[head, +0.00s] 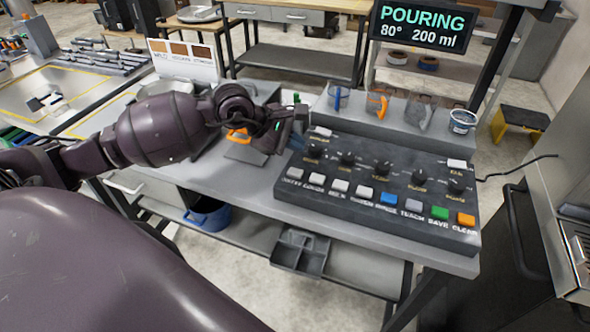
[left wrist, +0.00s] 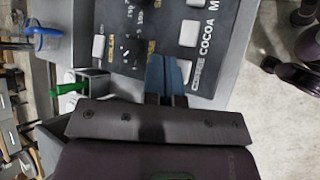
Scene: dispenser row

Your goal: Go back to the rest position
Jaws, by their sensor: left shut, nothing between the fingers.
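My left gripper (head: 297,132) is at the left end of the black control panel (head: 340,178), close to its edge. In the left wrist view its fingers (left wrist: 164,78) are together with nothing between them. They are over the panel (left wrist: 150,40) near the COCOA label; whether they touch it cannot be told. The panel has a row of white, blue, grey, green and orange buttons and several dark knobs. My left arm reaches in from the left across the head view. My right gripper is not in view.
Behind the panel is a raised shelf (head: 390,125) with several clear cups and a white-and-blue cup (head: 461,121). A display (head: 420,27) reads POURING, 80°, 200 ml. A blue bin (head: 209,215) and a grey divided bin (head: 300,251) are below the tabletop.

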